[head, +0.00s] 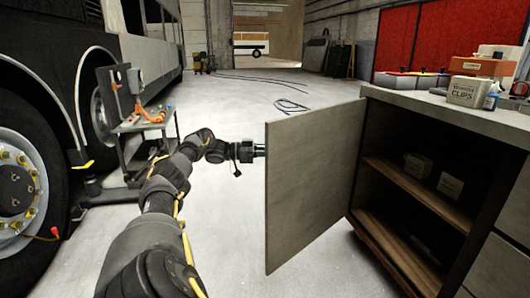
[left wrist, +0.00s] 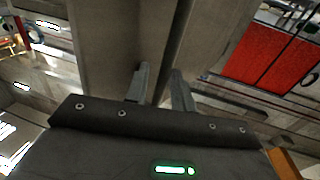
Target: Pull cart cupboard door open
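The cupboard door (head: 312,184) is a grey panel standing wide open, swung out to the left of the cart cupboard. It joins the cart near the far front corner, and its inner face shows in the head view. My left gripper (head: 258,150) is at the door's free edge, with its tips hidden behind the panel. In the left wrist view its two fingers (left wrist: 160,84) are apart, in front of grey panel surfaces with a dark strip between them. No handle can be made out. My right gripper is in neither view.
The cart (head: 440,108) has a worktop with a clips box (head: 468,91) and other items. Inside are a shelf (head: 415,188) and small boxes (head: 418,165). A bus wheel (head: 25,185) and a small trolley (head: 145,125) stand left. The floor beyond the door is mostly clear.

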